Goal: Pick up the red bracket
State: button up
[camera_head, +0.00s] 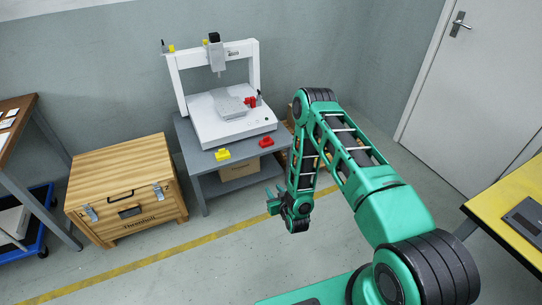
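A red bracket (266,142) lies on the grey table (239,180) near its front right edge, in front of the white gantry machine (232,129). Another small red piece (250,102) sits on the machine's bed at the right. My green gripper (271,201) hangs in front of the table, lower in the picture than the red bracket and apart from it. Its fingers look spread, with nothing seen between them.
A yellow bracket (222,154) lies left of the red bracket. A cardboard box (239,170) sits under the tabletop. A wooden crate (125,190) stands left of the table. A yellow-topped table (510,205) is at the right. The floor in front is clear.

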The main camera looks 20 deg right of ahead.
aim_at(266, 141)
jog(key=k, duration=0.7)
jog(key=z, duration=0.75)
jog(key=i, duration=2.05)
jog(key=u, duration=1.05)
